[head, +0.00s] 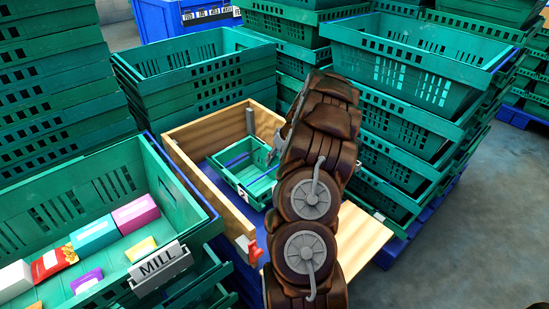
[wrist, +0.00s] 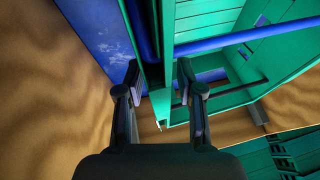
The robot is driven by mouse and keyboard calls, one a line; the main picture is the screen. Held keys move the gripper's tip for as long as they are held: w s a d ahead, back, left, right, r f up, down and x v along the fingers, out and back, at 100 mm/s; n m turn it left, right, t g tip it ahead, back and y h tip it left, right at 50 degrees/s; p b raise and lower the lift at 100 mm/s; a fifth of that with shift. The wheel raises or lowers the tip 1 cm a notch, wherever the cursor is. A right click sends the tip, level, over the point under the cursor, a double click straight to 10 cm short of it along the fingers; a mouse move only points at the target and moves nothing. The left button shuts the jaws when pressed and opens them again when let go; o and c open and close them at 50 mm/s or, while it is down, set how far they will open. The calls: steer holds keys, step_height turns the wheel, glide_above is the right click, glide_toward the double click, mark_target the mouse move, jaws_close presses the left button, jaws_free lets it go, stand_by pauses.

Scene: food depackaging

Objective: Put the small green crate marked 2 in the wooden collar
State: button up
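The small green crate (head: 262,186) sits inside the wooden collar (head: 212,188), over the blue base. A white tag with a partly readable mark is on its near corner. My arm hides the crate's right part. In the wrist view, the crate (wrist: 215,22) fills the upper right, with blue bars along it. My gripper (wrist: 158,72) is open, its two fingers apart on either side of the crate's wall edge. I cannot tell whether either finger touches it. The collar's wood (wrist: 35,95) shows at the left. The fingers are hard to make out in the head view.
A large green crate marked MILL (head: 95,215) holds several colourful packets, left of the collar. Tall stacks of green crates stand left, behind and right (head: 400,75). A blue crate (head: 185,20) is at the back. Grey floor (head: 470,235) is free at the right.

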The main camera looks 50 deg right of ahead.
steer(key=shift+o, duration=0.6)
steer(key=shift+r, duration=0.15)
steer(key=shift+r+p, duration=0.3)
steer(key=shift+p, duration=0.15)
steer(key=v, duration=1.2)
steer(key=shift+r, duration=0.2)
